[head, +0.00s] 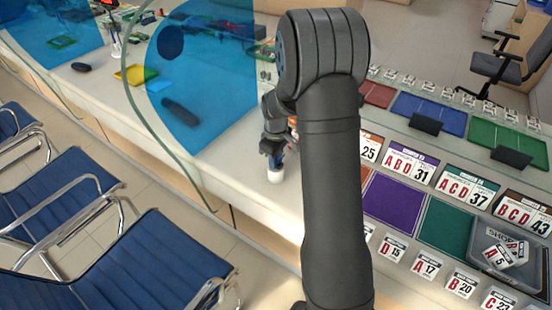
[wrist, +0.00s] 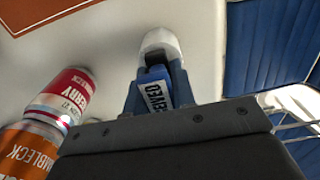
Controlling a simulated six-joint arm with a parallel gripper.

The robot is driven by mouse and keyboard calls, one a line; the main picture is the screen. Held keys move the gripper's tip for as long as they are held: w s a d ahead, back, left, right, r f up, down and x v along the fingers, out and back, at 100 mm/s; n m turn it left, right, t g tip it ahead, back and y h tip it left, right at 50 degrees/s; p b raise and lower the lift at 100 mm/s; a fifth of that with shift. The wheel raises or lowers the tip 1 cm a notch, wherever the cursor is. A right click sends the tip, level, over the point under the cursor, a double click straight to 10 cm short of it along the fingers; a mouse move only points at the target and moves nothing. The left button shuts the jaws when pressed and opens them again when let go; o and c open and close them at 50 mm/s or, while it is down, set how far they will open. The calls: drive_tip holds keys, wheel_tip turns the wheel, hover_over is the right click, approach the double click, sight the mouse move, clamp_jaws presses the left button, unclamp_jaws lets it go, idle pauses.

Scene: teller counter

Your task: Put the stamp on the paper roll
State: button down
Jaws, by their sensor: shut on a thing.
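The stamp (wrist: 157,93) is blue with a white lettered label and sits between the fingers of my gripper (wrist: 157,88), which is shut on it. The paper roll (wrist: 160,42) is white and shows just beyond the stamp in the wrist view. In the head view the paper roll (head: 275,175) stands on the white counter, with my gripper (head: 275,153) right above it. The stamp is mostly hidden by the gripper there, with a little blue showing. The stamp overlaps the roll's near side in the wrist view; I cannot tell whether they touch.
A red-and-white can (wrist: 72,92) and an orange can (wrist: 30,148) stand close left of my gripper in the wrist view. A curved glass screen (head: 165,130) and the counter's edge are near the roll. Number cards and a grey bin (head: 510,262) lie right of my arm.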

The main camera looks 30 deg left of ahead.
drive_tip(key=c, duration=1.2)
unclamp_jaws()
drive_tip(key=shift+f, duration=0.15)
wheel_tip(320, 180, up, 12)
drive_tip(key=shift+r, duration=0.2)
drive_tip(key=shift+f, duration=0.1)
wheel_tip(320, 180, down, 12)
drive_tip(key=shift+f, duration=0.25)
drive_tip(key=shift+r, duration=2.25)
